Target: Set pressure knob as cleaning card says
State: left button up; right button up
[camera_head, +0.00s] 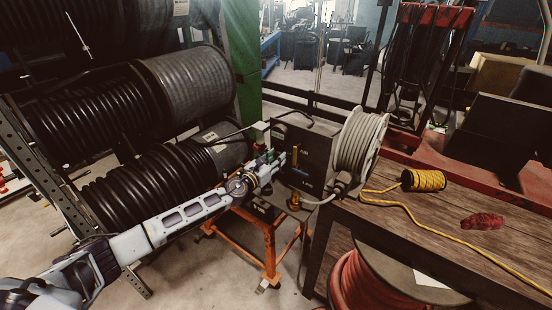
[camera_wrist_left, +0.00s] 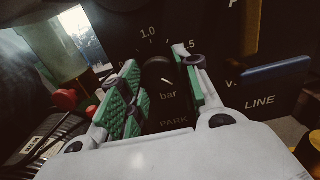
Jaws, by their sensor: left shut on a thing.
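The dark pressure knob (camera_wrist_left: 155,74) shows between my left fingers in the left wrist view. A short white pointer line is on its face. Dial marks around it read "1.0" at the top, a partly hidden ".5" to the right, "bar" below and "PARK" lower down. My left gripper (camera_wrist_left: 163,88) has its green-padded fingers on either side of the knob and is shut on it. In the head view my left gripper (camera_head: 280,160) is at the front of the dark machine panel (camera_head: 312,150) and hides the knob. No readable cleaning card shows. My right gripper is out of view.
A blue handle (camera_wrist_left: 275,71) marked "LINE" is right of the knob, and a red knob (camera_wrist_left: 65,99) is to the left. A grey hose reel (camera_head: 358,140) adjoins the panel. A wooden table (camera_head: 400,225) holds a yellow rope spool (camera_head: 424,180) and a red rag (camera_head: 482,221).

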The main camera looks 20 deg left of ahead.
pick_arm(q)
jog(key=shift+f, duration=0.25)
jog(key=o, duration=0.7)
jog(key=shift+o, duration=1.4)
jog(key=shift+r, duration=0.1)
jog(key=v, duration=1.2)
jog(key=shift+r, duration=0.1)
